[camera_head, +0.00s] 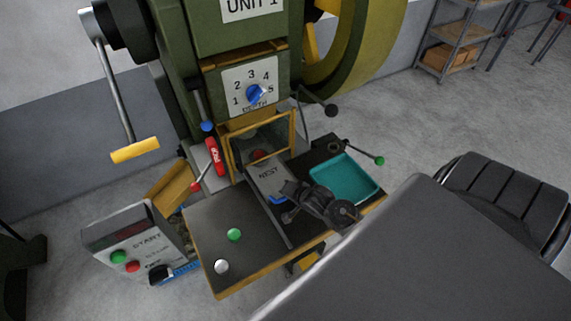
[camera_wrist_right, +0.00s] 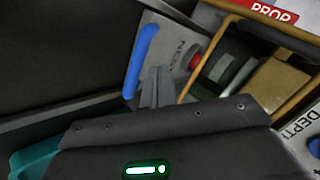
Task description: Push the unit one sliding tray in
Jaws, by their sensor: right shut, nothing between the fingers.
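The unit one sliding tray is a light grey plate marked NEST (camera_head: 268,178), lying partly inside the yellow-framed opening of the green UNIT 1 press. A red round piece (camera_head: 257,155) sits toward its inner end. Its blue handle (camera_head: 277,199) is at the front end. In the right wrist view, the tray (camera_wrist_right: 176,42) and blue handle (camera_wrist_right: 141,60) are close ahead. My right gripper (camera_head: 287,192) is shut and empty at the tray's front end, its fingertips (camera_wrist_right: 158,90) beside the handle. Actual contact is unclear. My left gripper is not in view.
A yellow guard frame (camera_head: 229,158) surrounds the opening. A red PROP piece (camera_head: 213,157) stands left.

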